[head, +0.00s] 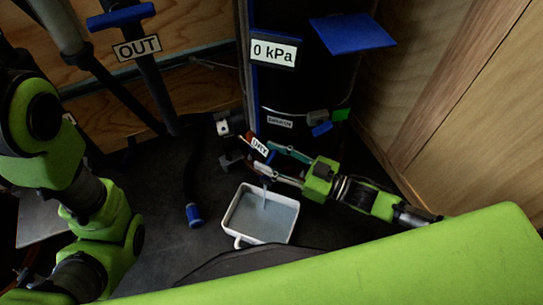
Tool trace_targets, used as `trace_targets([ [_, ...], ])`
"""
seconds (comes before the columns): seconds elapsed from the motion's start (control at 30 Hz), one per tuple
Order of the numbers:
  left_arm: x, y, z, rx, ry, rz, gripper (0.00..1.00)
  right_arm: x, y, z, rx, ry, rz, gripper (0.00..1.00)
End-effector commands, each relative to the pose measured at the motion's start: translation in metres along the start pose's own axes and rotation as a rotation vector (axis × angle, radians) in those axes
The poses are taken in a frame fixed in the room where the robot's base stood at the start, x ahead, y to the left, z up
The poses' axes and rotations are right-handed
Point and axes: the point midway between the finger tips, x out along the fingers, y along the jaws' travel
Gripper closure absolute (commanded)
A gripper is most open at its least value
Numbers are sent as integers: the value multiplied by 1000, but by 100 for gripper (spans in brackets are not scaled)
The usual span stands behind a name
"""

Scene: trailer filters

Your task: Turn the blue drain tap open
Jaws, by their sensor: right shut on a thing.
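The drain tap (260,147) has a tilted white label with blue edging, low at the foot of the dark column. The lettering is too small to read surely. My right gripper (262,158) comes in from the right and is shut on the tap, one finger on each side of it. The fingers hide part of the tap. A pale streak like a stream of water (264,197) falls below the tap into a white tray (229,215), which holds greyish liquid. My left arm is at the left edge; its gripper does not show.
A "0 kPa" display (274,50) is on the column, with a blue panel (352,33) beside it. A blue-handled pipe (120,15) carries an OUT sign (137,48). A black hose with a blue end (194,214) hangs left of the tray. A wooden wall (470,110) bounds the right.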

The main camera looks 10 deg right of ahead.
Motion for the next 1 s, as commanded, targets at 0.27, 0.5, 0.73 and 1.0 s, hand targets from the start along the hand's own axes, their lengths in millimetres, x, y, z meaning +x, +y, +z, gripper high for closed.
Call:
trace_targets([
  [0.27, -6, 1, -2, 1, -1, 0, 100, 1, 0, 0, -2, 2, -153, 81],
  [0.5, -6, 1, -2, 1, -1, 0, 100, 0, -1, 0, 3, 0, -178, 81],
  [0.73, -6, 1, -1, 1, -1, 0, 100, 0, -1, 0, 3, 0, -177, 46],
  [1.0, -6, 1, -1, 1, -1, 0, 100, -1, 0, 0, 2, -1, -175, 42],
])
